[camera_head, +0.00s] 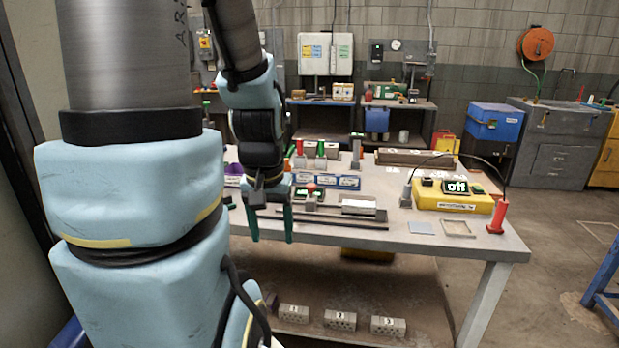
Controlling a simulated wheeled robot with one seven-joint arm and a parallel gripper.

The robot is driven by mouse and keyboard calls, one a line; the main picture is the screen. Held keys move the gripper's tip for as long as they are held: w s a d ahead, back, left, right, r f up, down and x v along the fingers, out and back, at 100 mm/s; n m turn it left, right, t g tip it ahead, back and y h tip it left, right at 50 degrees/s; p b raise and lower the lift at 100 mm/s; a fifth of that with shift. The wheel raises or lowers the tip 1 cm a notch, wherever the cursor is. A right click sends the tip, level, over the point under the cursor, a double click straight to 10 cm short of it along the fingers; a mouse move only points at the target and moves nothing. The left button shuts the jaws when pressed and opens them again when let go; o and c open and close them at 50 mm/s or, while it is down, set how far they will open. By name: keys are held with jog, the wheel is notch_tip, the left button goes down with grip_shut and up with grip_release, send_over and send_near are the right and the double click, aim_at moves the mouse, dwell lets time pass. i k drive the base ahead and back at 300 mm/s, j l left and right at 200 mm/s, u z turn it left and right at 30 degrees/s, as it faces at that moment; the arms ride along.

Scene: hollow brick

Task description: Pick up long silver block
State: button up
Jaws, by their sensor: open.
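My gripper (270,225) hangs with its two green fingers pointing down and apart, empty, at the near left part of the grey worktable (455,242). A short silver-grey block with a pale top (358,207) lies on the table to the right of my gripper. A long thin dark grey bar (330,217) lies along the table's near edge, close to the right finger. A longer grey-brown block (415,158) lies at the back of the table. I cannot tell for sure which of these is the long silver block.
Blue labelled bins (335,181) and upright coloured handles stand behind my gripper. Hollow bricks (340,320) sit on the low shelf. Floor at right is mostly open.

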aim_at(349, 207)
jog(key=l+u, duration=0.25)
jog(key=u, duration=0.15)
jog(key=l+u, duration=0.25)
jog(key=u, duration=0.15)
jog(key=k+l+u, duration=0.1)
jog(key=l, duration=0.3)
jog(key=k+l, duration=0.2)
jog(key=l, duration=0.2)
jog(key=k+l+u, duration=0.15)
jog(key=l, duration=0.3)
jog(key=k+l, duration=0.15)
jog(key=l, duration=0.2)
jog(key=k+l+u, duration=0.15)
jog(key=l, duration=0.25)
jog(key=i, duration=0.45)
